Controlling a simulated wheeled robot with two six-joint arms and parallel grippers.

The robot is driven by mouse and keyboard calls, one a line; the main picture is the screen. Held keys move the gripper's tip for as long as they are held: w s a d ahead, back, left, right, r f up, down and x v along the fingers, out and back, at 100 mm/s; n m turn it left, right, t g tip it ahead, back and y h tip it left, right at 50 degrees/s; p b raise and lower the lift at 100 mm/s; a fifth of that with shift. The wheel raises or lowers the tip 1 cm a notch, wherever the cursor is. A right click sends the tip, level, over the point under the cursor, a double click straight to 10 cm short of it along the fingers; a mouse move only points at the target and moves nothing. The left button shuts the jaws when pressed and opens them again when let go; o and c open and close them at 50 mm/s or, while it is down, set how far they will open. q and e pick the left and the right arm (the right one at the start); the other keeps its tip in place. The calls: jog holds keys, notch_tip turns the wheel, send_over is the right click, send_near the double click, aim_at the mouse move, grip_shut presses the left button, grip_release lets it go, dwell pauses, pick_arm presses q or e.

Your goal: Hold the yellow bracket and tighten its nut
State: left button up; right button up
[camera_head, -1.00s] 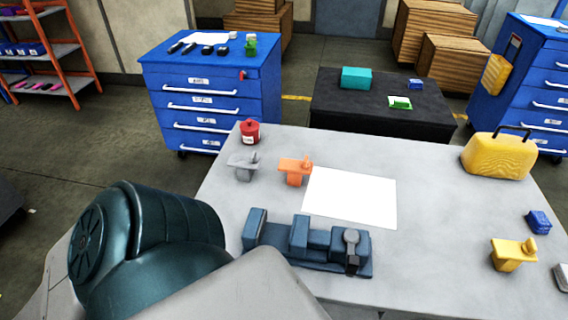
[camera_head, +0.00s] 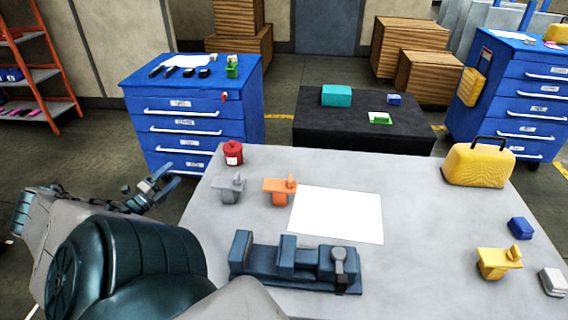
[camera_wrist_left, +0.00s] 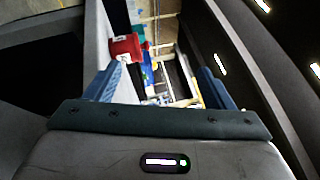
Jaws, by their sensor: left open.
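The yellow bracket (camera_head: 497,263) stands on the right part of the table, with a small knob-like piece, perhaps its nut, on top. A blue vise-like fixture (camera_head: 295,262) sits at the table's front, with nothing seen in it. My left gripper (camera_head: 163,184) is open and empty, left of the table's left edge and far from the yellow bracket. In the left wrist view its two blue fingers (camera_wrist_left: 160,84) are spread apart, with the red can (camera_wrist_left: 125,47) beyond them. My right gripper is not in view.
A grey bracket (camera_head: 231,188), an orange bracket (camera_head: 280,190) and a red can (camera_head: 233,152) stand at the table's left. A white sheet (camera_head: 338,215) lies mid-table. A yellow case (camera_head: 478,165), blue box (camera_head: 520,228) and grey block (camera_head: 553,281) are at right.

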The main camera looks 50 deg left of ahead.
pick_arm(q)
jog(key=w+r+m+h, duration=0.6)
jog(key=w+r+h, duration=0.2)
jog(key=w+r, duration=1)
jog(key=w+d+f+n+g+y, duration=0.2)
jog(key=w+d+f+n+y, duration=0.15)
jog(key=w, duration=0.55)
jog(key=w+d+f+n+g+y, duration=0.2)
jog(key=w+f+n+y, duration=0.15)
jog(key=w, duration=0.65)
jog(key=w+d+r+n+g+y, duration=0.55)
jog(key=w+d+r+n, duration=0.2)
jog(key=w+r, duration=0.4)
jog(key=w+d+f+n+g+h, duration=0.1)
jog(key=w+d+f, duration=0.2)
jog(key=d+f, duration=0.35)
jog(key=w+d+f+n+g+h, duration=0.1)
jog(key=w+d+f+h, duration=0.1)
jog(key=w+d+f, duration=0.45)
jog(key=m+g+h, duration=0.2)
jog(key=g+h, duration=0.5)
jog(key=h, duration=0.1)
send_near(500, 256)
jog(key=f, duration=0.7)
jog(key=w+d+f, duration=0.1)
jog(key=f, duration=0.3)
